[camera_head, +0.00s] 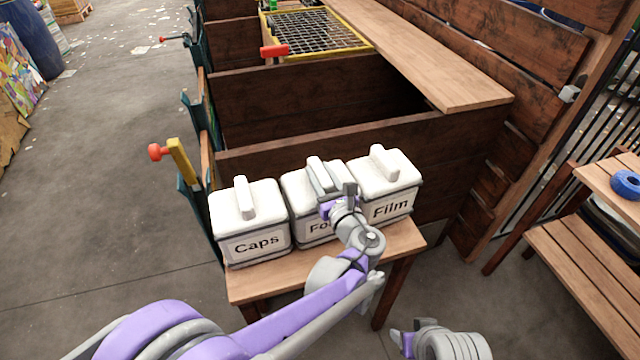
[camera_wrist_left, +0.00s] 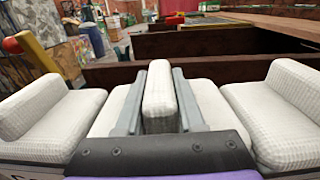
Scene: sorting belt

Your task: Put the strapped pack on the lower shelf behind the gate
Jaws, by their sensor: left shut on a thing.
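My left gripper (camera_head: 325,178) is shut on the lid handle (camera_wrist_left: 160,92) of the middle white box (camera_head: 296,193), whose label is partly hidden and begins "Fo". In the left wrist view its two grey fingers flank the handle. The box stands between the Caps box (camera_head: 248,205) and the Film box (camera_head: 402,175) on a small wooden table. My right gripper (camera_head: 400,340) is low in the head view, apart from the table; its jaw opening is unclear. A wooden rack at right has a lower shelf (camera_head: 575,275). I cannot make out a strapped pack or a gate with certainty.
A blue roll (camera_head: 626,184) lies on the rack's upper board. Dark wooden bays (camera_head: 300,100) with a plank (camera_head: 430,60) stand behind the boxes. A yellow-framed mesh (camera_head: 310,32) lies farther back. The floor at left (camera_head: 100,200) is mostly clear.

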